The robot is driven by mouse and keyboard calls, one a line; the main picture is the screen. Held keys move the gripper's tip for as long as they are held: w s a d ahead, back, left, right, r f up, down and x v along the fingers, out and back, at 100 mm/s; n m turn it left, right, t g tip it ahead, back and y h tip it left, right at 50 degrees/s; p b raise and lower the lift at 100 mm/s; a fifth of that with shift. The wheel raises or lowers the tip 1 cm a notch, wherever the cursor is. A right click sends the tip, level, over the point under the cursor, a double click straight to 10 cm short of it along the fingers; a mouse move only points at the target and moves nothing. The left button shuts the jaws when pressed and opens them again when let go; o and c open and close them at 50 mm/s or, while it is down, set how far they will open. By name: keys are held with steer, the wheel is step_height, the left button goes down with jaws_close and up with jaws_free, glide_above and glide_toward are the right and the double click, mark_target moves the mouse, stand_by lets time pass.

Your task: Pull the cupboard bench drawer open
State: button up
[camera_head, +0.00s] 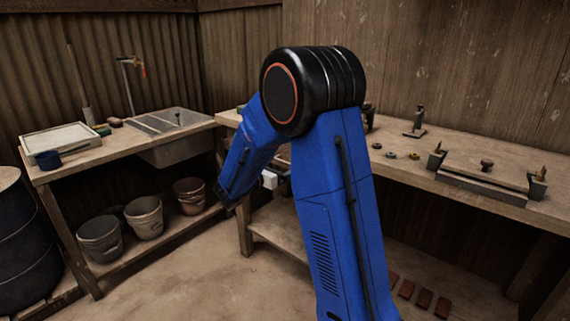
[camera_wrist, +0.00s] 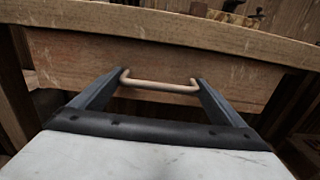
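In the wrist view, the wooden drawer front (camera_wrist: 70,60) lies under the thick bench top edge (camera_wrist: 180,32). A pale bar handle (camera_wrist: 160,84) runs level across it. My gripper (camera_wrist: 160,80) is open, its two dark fingers wide apart and pointing at the drawer front. The handle lies across the space between the fingertips, with its ends close to them. I cannot tell whether they touch. The drawer looks shut, its front set back below the bench top. In the head view my arm hides the drawer; only a small white part of my gripper shows.
The bench (camera_head: 455,180) runs along the right wall with a clamp-like metal fixture (camera_head: 485,187) and small tools on top. A sink (camera_head: 180,150) and a tray (camera_head: 62,138) are at the left. Buckets (camera_head: 145,218) stand below, beside a dark barrel (camera_head: 22,240). The floor between is clear.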

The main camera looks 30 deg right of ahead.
steer(key=v, duration=2.1)
steer(key=shift+w+r, duration=0.2)
steer(key=shift+a, duration=0.1)
steer(key=o, duration=1.2)
steer(key=shift+a, duration=0.1)
steer(key=v, duration=1.7)
steer(key=shift+s, duration=0.1)
steer(key=shift+a, duration=0.1)
